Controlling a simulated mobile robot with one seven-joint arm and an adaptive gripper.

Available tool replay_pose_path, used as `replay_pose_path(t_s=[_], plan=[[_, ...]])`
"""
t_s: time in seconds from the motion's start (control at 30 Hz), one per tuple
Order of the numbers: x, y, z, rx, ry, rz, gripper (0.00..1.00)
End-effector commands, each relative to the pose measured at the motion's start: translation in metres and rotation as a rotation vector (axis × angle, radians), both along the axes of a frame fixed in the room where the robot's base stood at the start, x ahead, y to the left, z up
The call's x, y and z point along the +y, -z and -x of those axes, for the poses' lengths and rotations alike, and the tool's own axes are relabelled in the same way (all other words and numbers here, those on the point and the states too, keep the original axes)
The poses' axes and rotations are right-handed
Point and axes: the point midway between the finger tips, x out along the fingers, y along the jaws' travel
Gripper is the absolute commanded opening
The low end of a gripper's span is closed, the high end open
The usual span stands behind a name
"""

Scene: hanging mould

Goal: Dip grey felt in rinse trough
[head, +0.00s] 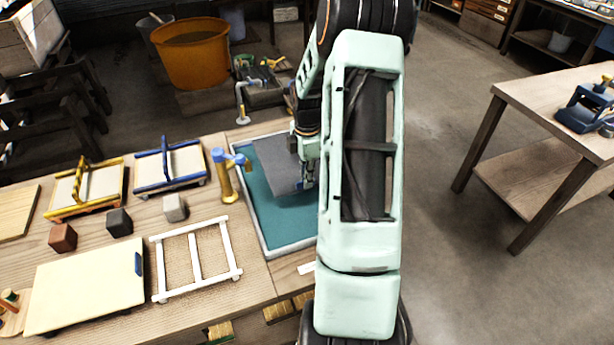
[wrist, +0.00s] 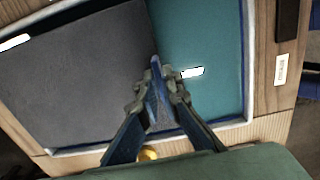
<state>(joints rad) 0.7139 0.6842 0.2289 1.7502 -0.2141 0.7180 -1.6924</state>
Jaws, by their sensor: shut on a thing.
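The grey felt (head: 275,163) is a flat dark grey sheet over the left and far part of the rinse trough (head: 292,247), a shallow pale-rimmed tray with a teal inside. The felt also fills the left of the wrist view (wrist: 75,70), with bare teal of the trough (wrist: 205,45) to its right. My gripper (wrist: 155,70) is shut on the felt's edge, over the trough. In the head view my gripper (head: 305,184) is partly hidden by my arm, which also covers the trough's right side. I cannot tell whether the felt touches the trough's bottom or hangs just above it.
A brass tap with a blue top (head: 226,180) stands at the trough's left rim. A white frame (head: 196,262), a pale board (head: 88,285), yellow (head: 88,187) and blue (head: 170,165) framed moulds and several small blocks lie left. Another table (head: 545,100) stands right, across open floor.

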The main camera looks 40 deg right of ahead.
Motion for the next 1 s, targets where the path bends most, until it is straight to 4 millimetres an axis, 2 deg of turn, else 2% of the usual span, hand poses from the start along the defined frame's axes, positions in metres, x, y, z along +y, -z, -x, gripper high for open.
replay_pose_path(t_s=[0.03, 0.6, 1.0], plan=[[0.0, 0.01, 0.0, 0.0, 0.0, 0.0, 0.0], [0.0, 0.066, 0.0, 0.001, 0.0, -0.001, 0.0], [0.0, 0.098, 0.0, 0.0, 0.0, 0.0, 0.0]])
